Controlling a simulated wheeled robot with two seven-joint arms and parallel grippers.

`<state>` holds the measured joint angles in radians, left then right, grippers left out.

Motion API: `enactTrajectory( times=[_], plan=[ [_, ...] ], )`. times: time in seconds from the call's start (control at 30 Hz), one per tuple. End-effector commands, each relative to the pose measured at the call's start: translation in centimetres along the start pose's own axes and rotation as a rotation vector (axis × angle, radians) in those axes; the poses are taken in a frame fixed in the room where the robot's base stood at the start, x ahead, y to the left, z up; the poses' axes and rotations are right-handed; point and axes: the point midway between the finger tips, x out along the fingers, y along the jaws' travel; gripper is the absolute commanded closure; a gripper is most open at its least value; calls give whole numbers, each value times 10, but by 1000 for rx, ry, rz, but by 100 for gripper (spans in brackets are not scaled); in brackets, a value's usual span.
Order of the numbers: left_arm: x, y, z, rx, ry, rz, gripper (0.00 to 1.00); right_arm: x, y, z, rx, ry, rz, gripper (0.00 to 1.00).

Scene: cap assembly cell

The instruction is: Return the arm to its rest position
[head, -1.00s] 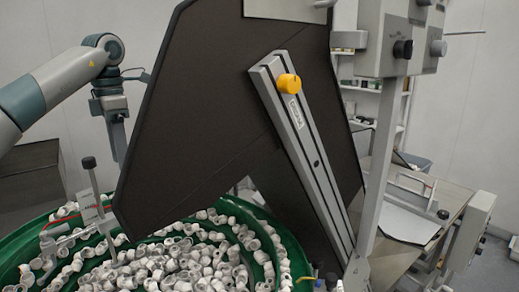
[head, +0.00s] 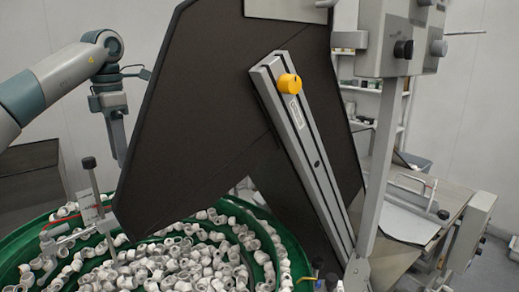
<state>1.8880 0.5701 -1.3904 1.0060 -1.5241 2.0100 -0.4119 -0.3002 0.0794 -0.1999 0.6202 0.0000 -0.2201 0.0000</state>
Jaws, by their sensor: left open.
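My left arm (head: 62,75) comes in from the left and bends down at a teal-ringed joint. My left gripper (head: 119,160) hangs from it, pointing down, beside the left edge of the large dark panel. It is open and nothing shows between its fingers, though they are small and partly overlapped by the panel edge. It is above and behind the green bowl, apart from the caps. My right arm and gripper are not in view.
A green bowl (head: 22,238) holds many white caps (head: 165,265). A dark panel (head: 215,100) with a slotted rail (head: 305,150) and yellow knob (head: 289,84) fills the middle. A small clamp stand (head: 92,195) rises at the bowl's left. A metal table (head: 455,195) stands at right.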

Motion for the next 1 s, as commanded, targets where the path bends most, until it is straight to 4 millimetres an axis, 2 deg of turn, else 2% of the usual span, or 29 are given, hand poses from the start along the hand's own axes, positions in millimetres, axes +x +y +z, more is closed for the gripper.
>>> enactTrajectory(
  times=[0.03, 0.37, 0.7, 0.87, 1.0],
  plan=[
    [9, 0, 0, 1, 1, -2, 52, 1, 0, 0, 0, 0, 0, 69],
    [59, 0, -1, 1, 2, -2, 52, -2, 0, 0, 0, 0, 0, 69],
    [112, 0, -1, 0, 2, -1, 52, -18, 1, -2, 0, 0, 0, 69],
    [110, 0, 0, 127, -1, 1, 52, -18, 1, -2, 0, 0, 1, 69],
    [91, 0, 1, 134, -4, 3, 52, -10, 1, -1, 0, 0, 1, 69]
  ],
)
